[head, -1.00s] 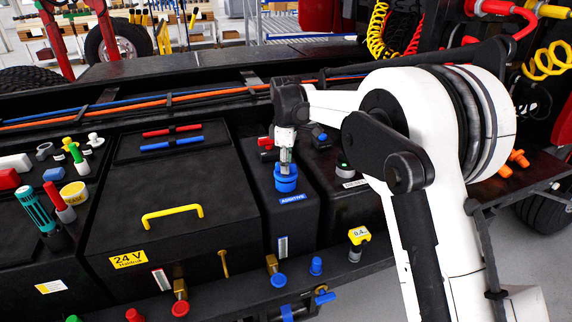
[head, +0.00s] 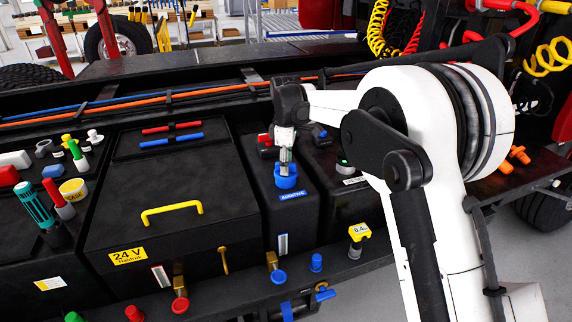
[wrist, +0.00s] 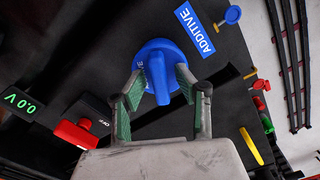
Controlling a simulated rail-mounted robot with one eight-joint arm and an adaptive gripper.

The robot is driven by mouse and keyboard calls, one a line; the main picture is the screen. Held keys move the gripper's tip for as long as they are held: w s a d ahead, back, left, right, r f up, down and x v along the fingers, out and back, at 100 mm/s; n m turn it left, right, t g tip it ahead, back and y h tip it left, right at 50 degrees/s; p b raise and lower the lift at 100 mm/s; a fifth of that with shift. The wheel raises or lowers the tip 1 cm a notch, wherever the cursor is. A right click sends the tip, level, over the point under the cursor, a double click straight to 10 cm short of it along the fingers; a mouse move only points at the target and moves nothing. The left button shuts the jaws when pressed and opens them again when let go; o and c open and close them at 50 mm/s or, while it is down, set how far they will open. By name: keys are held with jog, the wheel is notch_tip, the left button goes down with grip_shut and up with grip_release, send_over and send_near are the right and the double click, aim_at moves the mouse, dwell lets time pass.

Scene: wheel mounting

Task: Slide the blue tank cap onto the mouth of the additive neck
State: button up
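The blue tank cap (wrist: 158,62), a round disc with a raised grip bar, is over the additive tank, by the blue ADDITIVE label (wrist: 195,30). In the head view the cap (head: 286,178) appears seated at the neck's place. The neck and its mouth are hidden beneath it, so I cannot tell how fully it sits. My gripper (wrist: 161,76) is right at the cap, its green-padded fingers on either side of the grip bar. They look spread, with a gap beside the bar. The gripper (head: 286,160) points down from above in the head view.
A red switch (wrist: 78,132) and a green 0.0 V display (wrist: 20,102) are close beside the tank. A black battery box with a yellow handle (head: 172,212) stands to the left. Hoses and cables (head: 200,98) run behind. Loose caps and tools lie at far left.

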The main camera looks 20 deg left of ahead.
jog(key=shift+o, duration=0.2)
jog(key=shift+r, duration=0.1)
notch_tip(320, 180, up, 12)
dwell(0.5)
dwell(0.3)
jog(key=s+d+r+m+t, duration=0.1)
jog(key=s+d+r+m, duration=0.25)
jog(key=d, duration=0.55)
jog(key=s+d+r+m+t+y+b, duration=0.1)
jog(key=s+d+r+m, duration=0.2)
jog(key=d, duration=0.6)
jog(key=s+d+r+m+t, duration=0.1)
jog(key=s+d+r+m, duration=0.15)
jog(key=s+d, duration=0.45)
jog(key=s+d+f+m+t, duration=0.2)
jog(key=s+d+f+m, duration=0.3)
jog(key=s+d, duration=0.4)
jog(key=s+d+f+m+t+h+b, duration=0.1)
jog(key=s+d+f+m+t, duration=0.1)
jog(key=s+d+f+m, duration=0.3)
jog(key=s+d+f, duration=0.3)
jog(key=s+d, duration=0.1)
jog(key=s, duration=0.3)
jog(key=shift+d+f+m, duration=0.25)
jog(key=shift+d+m, duration=0.15)
